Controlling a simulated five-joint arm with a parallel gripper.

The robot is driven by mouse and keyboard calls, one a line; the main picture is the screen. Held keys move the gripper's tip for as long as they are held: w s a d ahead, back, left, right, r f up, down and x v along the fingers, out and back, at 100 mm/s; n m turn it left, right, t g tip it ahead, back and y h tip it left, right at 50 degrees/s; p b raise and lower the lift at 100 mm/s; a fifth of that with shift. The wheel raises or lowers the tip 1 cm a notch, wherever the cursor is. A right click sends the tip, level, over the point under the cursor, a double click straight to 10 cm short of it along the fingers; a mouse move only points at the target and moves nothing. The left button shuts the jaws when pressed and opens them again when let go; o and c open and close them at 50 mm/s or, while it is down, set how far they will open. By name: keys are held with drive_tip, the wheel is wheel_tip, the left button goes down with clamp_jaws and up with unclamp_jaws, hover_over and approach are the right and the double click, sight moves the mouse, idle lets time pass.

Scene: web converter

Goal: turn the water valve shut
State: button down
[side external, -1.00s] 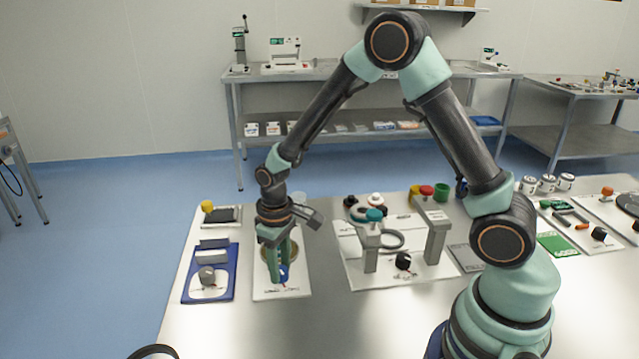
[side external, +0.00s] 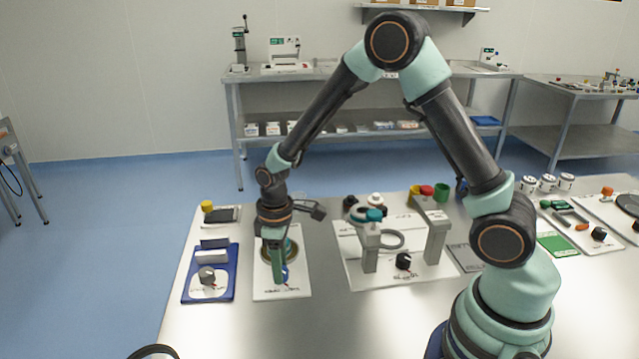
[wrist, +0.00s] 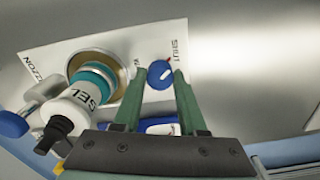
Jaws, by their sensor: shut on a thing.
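The water valve is a small round blue knob (wrist: 159,75) with a white mark, on a white plate (wrist: 150,35) with printed lettering. A small red mark lies at its upper right in the wrist view. My gripper (wrist: 158,76) points down with its two green fingers on either side of the knob, shut on it. In the side view my gripper (side external: 279,279) is over the front of the white plate (side external: 300,290), and the knob (side external: 285,273) shows partly beside a finger. I cannot read how far the knob is turned.
A round brass-coloured dish (wrist: 122,72) and a white-and-teal bottle-like part (wrist: 82,103) are near the knob in the wrist view. A blue tray (side external: 228,285) stands left of the plate. A white board with grey posts (side external: 437,235) stands right. The table front is clear.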

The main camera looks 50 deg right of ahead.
drive_tip(key=shift+c, duration=2.3)
unclamp_jaws()
wheel_tip(320, 180, up, 12)
drive_tip(key=shift+r, duration=0.15)
drive_tip(key=s+d+r+m+t, duration=0.3)
drive_tip(key=s+r+m+t, duration=0.2)
drive_tip(key=s+r, duration=0.5)
drive_tip(key=shift+s+d+m+t, duration=0.3)
drive_tip(key=shift+s+m, duration=0.3)
drive_tip(key=shift+s, duration=0.2)
